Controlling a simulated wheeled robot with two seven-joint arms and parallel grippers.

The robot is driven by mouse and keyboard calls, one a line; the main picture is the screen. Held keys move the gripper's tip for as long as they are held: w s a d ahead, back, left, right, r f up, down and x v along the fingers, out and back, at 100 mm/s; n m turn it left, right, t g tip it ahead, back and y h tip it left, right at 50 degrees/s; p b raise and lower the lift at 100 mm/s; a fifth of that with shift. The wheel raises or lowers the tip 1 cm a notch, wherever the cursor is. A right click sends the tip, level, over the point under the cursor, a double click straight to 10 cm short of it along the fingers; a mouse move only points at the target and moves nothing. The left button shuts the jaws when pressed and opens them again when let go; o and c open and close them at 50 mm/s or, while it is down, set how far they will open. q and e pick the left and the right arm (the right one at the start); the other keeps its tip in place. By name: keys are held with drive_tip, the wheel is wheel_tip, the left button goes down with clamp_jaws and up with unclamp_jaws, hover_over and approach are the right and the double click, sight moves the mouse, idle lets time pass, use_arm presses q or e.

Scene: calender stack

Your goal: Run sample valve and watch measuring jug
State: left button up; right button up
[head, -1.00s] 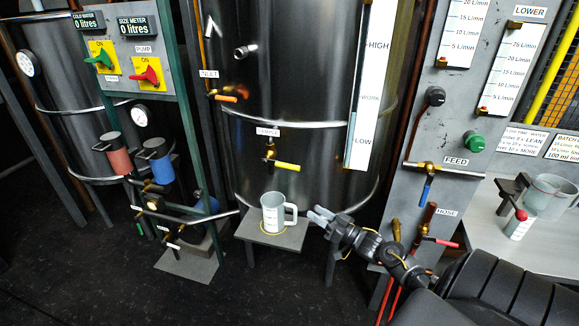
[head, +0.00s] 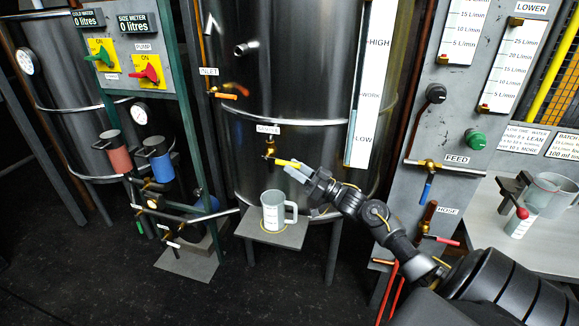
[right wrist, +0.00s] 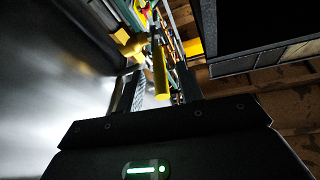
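The sample valve (head: 269,150) sits on the tank front under a SAMPLE label. Its yellow lever (head: 283,162) points right and slightly down; the lever also shows in the right wrist view (right wrist: 160,72). My right gripper (head: 293,169) is at the lever's free end. In the right wrist view its two fingers (right wrist: 156,92) stand apart on either side of the lever, with gaps visible. The pale measuring jug (head: 271,212) stands upright on a small stand (head: 262,233) below the valve, handle to the right. I see no stream from the valve. My left gripper is out of view.
The steel tank (head: 300,90) fills the middle, with a level strip (head: 368,90) at its right. The feed panel (head: 440,105) and a side table (head: 490,235) with more vessels are at right. The pump panel (head: 130,60) is at left.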

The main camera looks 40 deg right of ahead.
sight(282, 163)
drive_tip(key=shift+x, duration=1.2)
clamp_jaws()
